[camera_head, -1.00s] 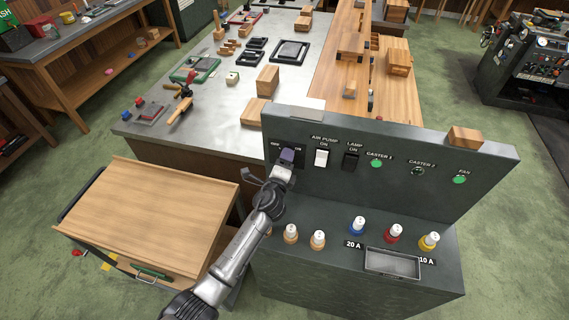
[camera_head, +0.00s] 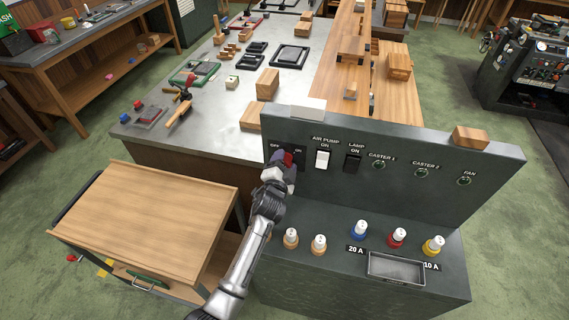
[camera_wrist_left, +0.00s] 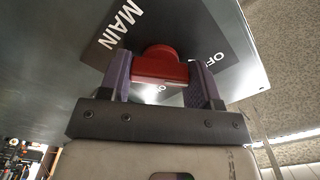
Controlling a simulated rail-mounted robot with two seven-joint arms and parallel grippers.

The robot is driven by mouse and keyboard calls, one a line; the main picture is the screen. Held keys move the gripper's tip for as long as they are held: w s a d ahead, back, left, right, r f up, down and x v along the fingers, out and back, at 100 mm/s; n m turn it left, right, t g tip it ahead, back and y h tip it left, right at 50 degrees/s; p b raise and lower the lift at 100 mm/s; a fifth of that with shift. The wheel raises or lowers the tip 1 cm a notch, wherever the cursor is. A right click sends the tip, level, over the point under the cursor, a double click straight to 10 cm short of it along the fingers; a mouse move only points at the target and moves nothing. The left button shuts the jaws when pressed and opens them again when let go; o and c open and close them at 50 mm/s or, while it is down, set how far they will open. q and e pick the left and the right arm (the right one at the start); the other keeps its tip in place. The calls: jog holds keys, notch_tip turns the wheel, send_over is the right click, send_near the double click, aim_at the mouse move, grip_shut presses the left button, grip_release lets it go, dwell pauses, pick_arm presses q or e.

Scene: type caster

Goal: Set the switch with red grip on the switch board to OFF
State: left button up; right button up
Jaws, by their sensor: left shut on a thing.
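The switch with the red grip (camera_head: 288,157) is at the left end of the upright switch board (camera_head: 430,205), with OFF and ON labels above it. In the left wrist view, the red grip (camera_wrist_left: 160,68) sits between the two purple fingers of my left gripper (camera_wrist_left: 160,78), which is shut on it. The MAIN and OFF labels show on the panel around it. In the head view, my left gripper (camera_head: 284,164) partly covers the switch, and I cannot tell its exact angle there. My right gripper is not in view.
To the right are the air pump switch (camera_head: 322,159), the lamp switch (camera_head: 352,162) and dark indicator lamps (camera_head: 421,173). Several coloured fuses (camera_head: 397,237) and a metal tray (camera_head: 397,267) sit on the lower ledge. A wooden-topped cart (camera_head: 150,215) stands at left.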

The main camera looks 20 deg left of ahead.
pick_arm(q)
jog(key=shift+n, duration=1)
jog(key=o, duration=0.9)
jog(key=s, duration=0.4)
jog(key=s+d, duration=0.1)
jog(key=s, duration=0.8)
jog(key=shift+s+d, duration=0.25)
jog(key=shift+s, duration=0.1)
